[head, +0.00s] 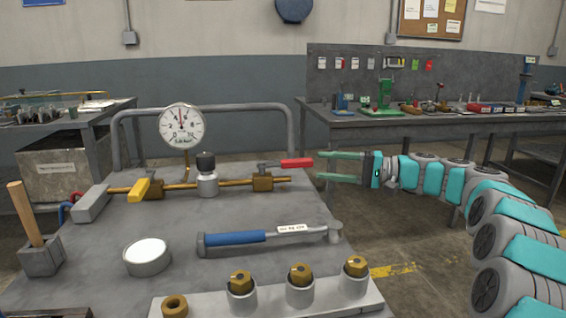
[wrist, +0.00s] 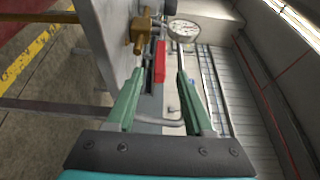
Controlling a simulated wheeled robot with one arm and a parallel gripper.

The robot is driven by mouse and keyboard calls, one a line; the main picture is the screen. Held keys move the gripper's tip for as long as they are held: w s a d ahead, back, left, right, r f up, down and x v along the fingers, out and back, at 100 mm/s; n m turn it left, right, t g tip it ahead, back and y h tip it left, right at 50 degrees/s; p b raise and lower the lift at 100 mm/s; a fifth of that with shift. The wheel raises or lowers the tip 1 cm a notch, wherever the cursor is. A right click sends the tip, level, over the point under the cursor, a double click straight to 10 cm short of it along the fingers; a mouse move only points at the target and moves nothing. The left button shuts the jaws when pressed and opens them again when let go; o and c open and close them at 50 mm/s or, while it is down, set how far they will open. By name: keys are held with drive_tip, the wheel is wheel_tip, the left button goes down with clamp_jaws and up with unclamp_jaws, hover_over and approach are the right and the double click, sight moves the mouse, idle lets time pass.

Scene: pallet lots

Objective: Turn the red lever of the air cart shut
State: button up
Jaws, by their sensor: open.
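The air cart's grey top (head: 200,205) carries a brass pipe (head: 222,185) with a round pressure gauge (head: 182,127) above it. The red lever (head: 297,162) sits on the brass valve (head: 262,182) at the pipe's right end and points right, roughly in line with the pipe. My gripper (head: 338,166) is just right of the lever's tip, its green fingers open towards it. In the wrist view the red lever (wrist: 159,62) shows between the open fingers (wrist: 160,85), nearer the left one. I cannot tell whether they touch it.
A workbench (head: 420,122) is behind my arm.

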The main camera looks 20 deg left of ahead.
sight(298, 160)
drive_tip(key=a, duration=0.5)
drive_tip(key=s+a, duration=0.1)
drive_tip(key=a, duration=0.1)
drive_tip(key=shift+a+p, duration=0.25)
drive_tip(key=shift+p, duration=0.15)
clamp_jaws()
idle(1.1)
